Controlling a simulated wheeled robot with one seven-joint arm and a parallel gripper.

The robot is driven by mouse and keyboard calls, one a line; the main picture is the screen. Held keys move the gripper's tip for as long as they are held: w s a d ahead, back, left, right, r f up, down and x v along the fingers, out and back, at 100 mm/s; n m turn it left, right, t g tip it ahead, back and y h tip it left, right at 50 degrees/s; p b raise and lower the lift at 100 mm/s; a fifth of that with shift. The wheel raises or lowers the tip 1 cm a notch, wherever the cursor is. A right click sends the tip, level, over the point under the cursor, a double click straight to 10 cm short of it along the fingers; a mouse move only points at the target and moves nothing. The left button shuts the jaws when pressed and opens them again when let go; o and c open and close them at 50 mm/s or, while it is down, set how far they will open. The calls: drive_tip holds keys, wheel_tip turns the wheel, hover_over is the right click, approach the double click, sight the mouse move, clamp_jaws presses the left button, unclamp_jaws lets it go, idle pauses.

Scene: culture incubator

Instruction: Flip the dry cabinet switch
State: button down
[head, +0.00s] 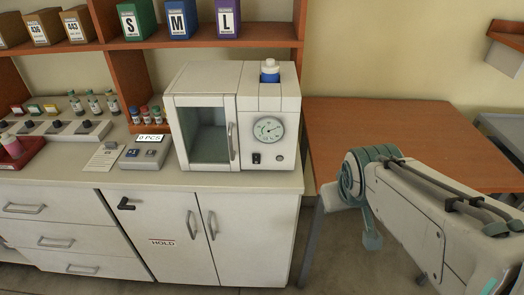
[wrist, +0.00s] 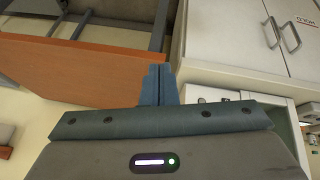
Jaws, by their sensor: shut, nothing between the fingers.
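The dry cabinet (head: 268,93) is a white box on the counter, with a glass door on its left and a round dial (head: 268,129) on its right panel. Its small black switch (head: 257,158) sits below the dial at the left. I cannot tell which way the switch is tilted. My gripper is shut and empty in the wrist view (wrist: 161,85), its two blue-grey fingers together. In the head view my arm is at the right, in front of the wooden table and well apart from the switch. The switch cannot be made out in the wrist view.
The orange-brown table (head: 390,130) stands right of the counter (head: 90,178). A blue-and-white bottle (head: 270,72) is on top of the dry cabinet. A counter device (head: 146,152) reading "0 PCS" stands close to its left. Shelves (head: 200,42) with boxes are above.

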drive_tip(key=w+f+n+t+y+b, duration=0.1)
drive_tip(key=w+f+n+t+b, duration=0.2)
drive_tip(key=w+n+t+b, duration=0.25)
drive_tip(key=w+f+n+t+y+b, duration=0.1)
drive_tip(key=w+f+n+t+b, duration=0.25)
drive_tip(key=w+n+b, duration=0.3)
drive_tip(key=s+a+f+n+y+b, duration=0.3)
drive_tip(key=a+n+y+b, duration=0.5)
drive_tip(key=a+n+y, duration=0.2)
drive_tip(key=n+y, duration=0.2)
drive_tip(key=n, duration=0.1)
drive_tip(key=shift+n+g, duration=0.3)
drive_tip(key=shift+w+a, duration=0.15)
drive_tip(key=p+x, duration=0.6)
drive_tip(key=p, duration=0.2)
drive_tip(key=shift+w+r, duration=0.2)
drive_tip(key=shift+r, duration=0.1)
